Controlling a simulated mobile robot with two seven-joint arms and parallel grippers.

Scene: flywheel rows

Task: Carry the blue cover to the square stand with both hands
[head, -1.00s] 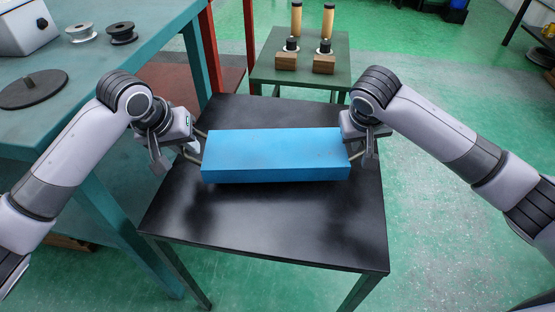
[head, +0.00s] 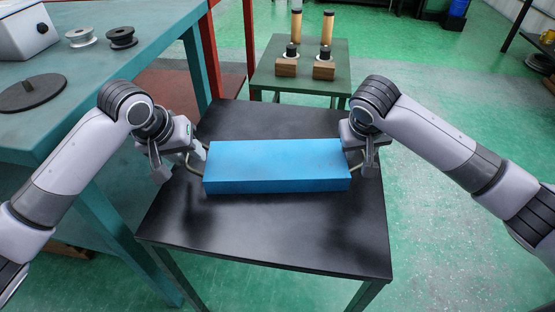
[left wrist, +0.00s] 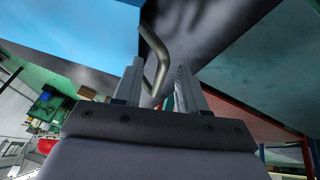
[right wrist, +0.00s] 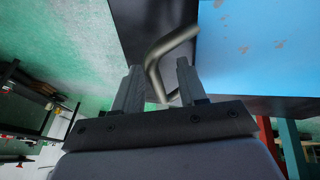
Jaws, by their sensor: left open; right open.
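The blue cover (head: 278,165) is a long flat box on the black-topped square stand (head: 270,235), and looks to rest on it. It has a bent metal handle at each end. My left gripper (head: 184,158) is at its left end; in the left wrist view its open fingers stand on either side of the left handle (left wrist: 155,45). My right gripper (head: 362,156) is at its right end; in the right wrist view its open fingers stand on either side of the right handle (right wrist: 168,48). The cover's underside is hidden.
A teal workbench (head: 150,68) with a grey disc (head: 34,93) and two spools stands at the left. Behind, a green table (head: 318,75) holds wooden blocks with black knobs and two tan cylinders. The black top in front of the cover is bare. Green floor lies open at right.

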